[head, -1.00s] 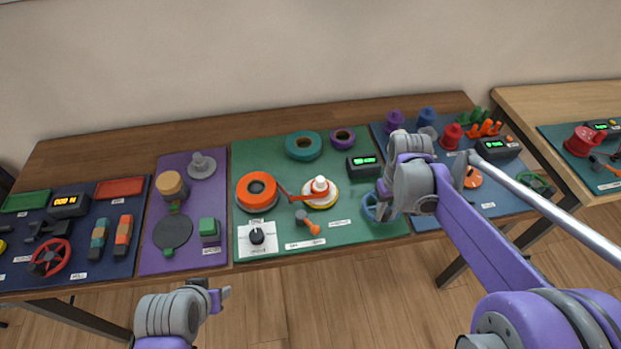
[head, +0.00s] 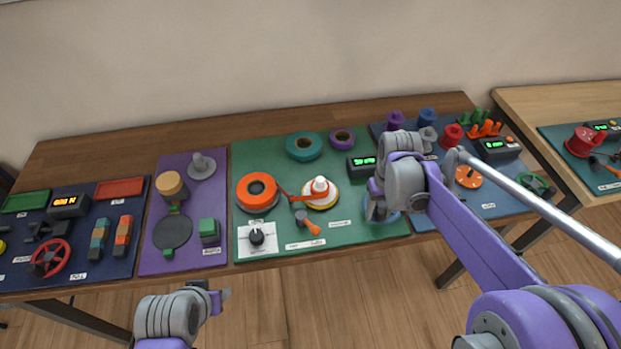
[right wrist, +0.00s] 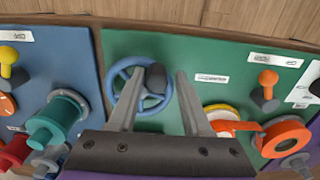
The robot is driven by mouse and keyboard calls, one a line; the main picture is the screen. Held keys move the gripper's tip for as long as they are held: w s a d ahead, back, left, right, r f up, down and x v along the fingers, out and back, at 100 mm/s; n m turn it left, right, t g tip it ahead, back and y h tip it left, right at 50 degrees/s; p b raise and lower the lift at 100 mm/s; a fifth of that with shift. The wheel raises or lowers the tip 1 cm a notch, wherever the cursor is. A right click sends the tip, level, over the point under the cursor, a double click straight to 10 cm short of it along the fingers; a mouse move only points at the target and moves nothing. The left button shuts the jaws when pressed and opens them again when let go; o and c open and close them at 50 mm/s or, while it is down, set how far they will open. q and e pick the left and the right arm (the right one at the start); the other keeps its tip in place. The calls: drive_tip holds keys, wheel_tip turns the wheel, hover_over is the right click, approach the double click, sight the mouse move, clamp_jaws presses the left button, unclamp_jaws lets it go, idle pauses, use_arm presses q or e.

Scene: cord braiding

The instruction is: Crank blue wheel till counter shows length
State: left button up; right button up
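The blue wheel (head: 394,207) is at the front right of the green mat, partly hidden by my right gripper (head: 376,208). In the right wrist view, the blue wheel (right wrist: 121,76) has a dark crank knob (right wrist: 155,80). My right gripper (right wrist: 160,82) has its fingers apart, one on each side of the knob. The knob is nearer the left finger, and a gap shows toward the right one. The counter (head: 364,166) behind the wheel has lit green digits, too small to read. My left gripper (head: 222,298) hangs in front of the table; its opening is unclear.
A blue mat with spools and another counter (head: 497,149) lies to the right.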

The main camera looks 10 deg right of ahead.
drive_tip(key=shift+o, duration=1)
wheel_tip(320, 180, up, 11)
drive_tip(key=shift+p, duration=0.45)
drive_tip(key=shift+f, duration=0.1)
drive_tip(key=s+a+f+t+p, duration=0.1)
drive_tip(key=s+a+f+t, duration=0.1)
drive_tip(key=s, duration=0.6)
drive_tip(key=s+a+f+t+p, duration=0.1)
drive_tip(key=s+f+t, duration=0.2)
drive_tip(key=s, duration=0.5)
drive_tip(key=shift+s+a+f+m, duration=0.15)
drive_tip(key=shift+a+f+m, duration=0.25)
drive_tip(key=shift+f, duration=0.1)
